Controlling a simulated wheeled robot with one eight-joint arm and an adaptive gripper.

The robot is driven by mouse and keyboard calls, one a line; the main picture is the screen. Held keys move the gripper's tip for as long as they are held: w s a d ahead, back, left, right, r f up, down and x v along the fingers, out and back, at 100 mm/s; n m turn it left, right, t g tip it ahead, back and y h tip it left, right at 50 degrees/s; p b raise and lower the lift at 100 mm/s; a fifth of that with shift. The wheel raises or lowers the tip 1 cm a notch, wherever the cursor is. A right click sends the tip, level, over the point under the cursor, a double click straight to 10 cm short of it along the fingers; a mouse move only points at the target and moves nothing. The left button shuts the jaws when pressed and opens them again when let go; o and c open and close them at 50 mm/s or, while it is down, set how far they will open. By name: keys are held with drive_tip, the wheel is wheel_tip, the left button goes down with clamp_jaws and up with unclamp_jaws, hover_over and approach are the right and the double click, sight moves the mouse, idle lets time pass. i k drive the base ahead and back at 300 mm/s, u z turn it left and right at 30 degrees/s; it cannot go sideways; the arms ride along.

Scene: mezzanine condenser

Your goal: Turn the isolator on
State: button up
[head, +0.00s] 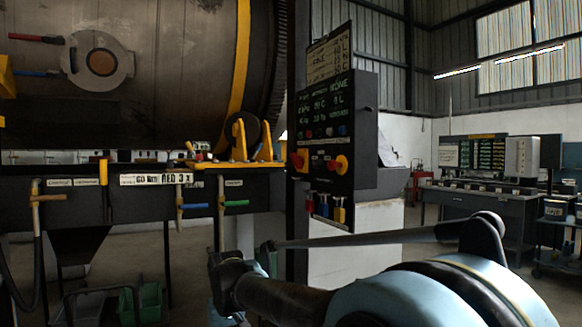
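A black control panel (325,190) stands upright in the middle of the head view. My gripper (243,268) is below and left of the panel, apart from both knobs. It is small, dark and partly hidden by my own arm, so I cannot see whether its fingers are open.
Left is a large metal drum (130,75) above a dark beam (75,182) with several coloured-handled valves. A grey workbench (480,205) stands at the right. Open floor lies between.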

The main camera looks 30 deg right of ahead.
sight(298, 161)
drive_tip(key=k, duration=1.3)
drive_tip(key=u, duration=0.35)
drive_tip(key=i, duration=1.85)
drive_tip(key=z, duration=0.5)
